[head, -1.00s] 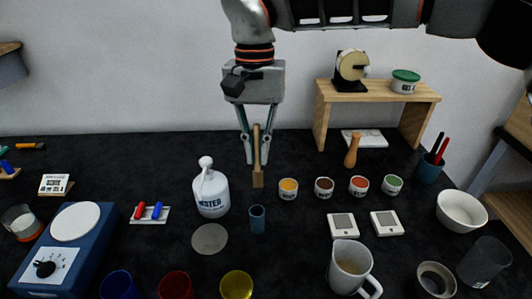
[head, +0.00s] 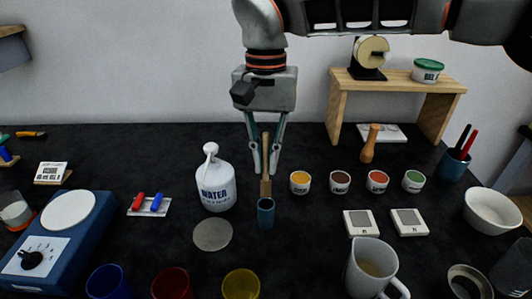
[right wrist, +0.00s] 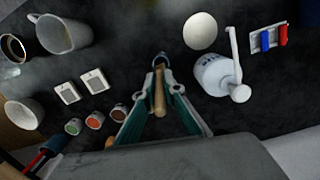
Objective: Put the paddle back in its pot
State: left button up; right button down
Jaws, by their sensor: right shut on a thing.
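The paddle (head: 265,186) is a flat wooden stick held upright. My right gripper (head: 263,168) is shut on it. The pot (head: 265,215) is a small blue-grey cylinder standing on the black table. The paddle's lower end is right at the pot's mouth, in line with it in the head view; I cannot tell whether the tip is inside the rim. In the right wrist view the paddle (right wrist: 159,98) points towards the pot (right wrist: 161,60), whose body is partly hidden. My left gripper is not in view.
A white water bottle (head: 215,188) stands just left of the pot, with a grey disc (head: 212,235) in front of it. Small colour cups, including a yellow one (head: 300,183), stand to the right. A wooden stand (head: 395,85) is at the back right.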

aim_at(266, 186)
notch_tip(266, 186, down, 4)
jog(key=shift+f+b, duration=0.15)
jog(key=shift+b, duration=1.1)
notch_tip(266, 186, down, 2)
jog(key=shift+f+b, duration=0.25)
jog(key=shift+b, duration=0.45)
jog(key=shift+f+b, duration=0.35)
jog(key=shift+f, duration=0.35)
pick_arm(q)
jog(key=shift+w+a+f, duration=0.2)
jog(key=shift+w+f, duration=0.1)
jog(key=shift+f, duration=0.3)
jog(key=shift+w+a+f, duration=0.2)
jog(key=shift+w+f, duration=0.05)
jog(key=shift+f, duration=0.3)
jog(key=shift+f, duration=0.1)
pick_arm(e)
jog(key=c, duration=2)
grip_release()
jog(key=shift+c, duration=0.2)
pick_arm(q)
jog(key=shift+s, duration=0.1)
pick_arm(e)
jog(key=shift+w, duration=0.5)
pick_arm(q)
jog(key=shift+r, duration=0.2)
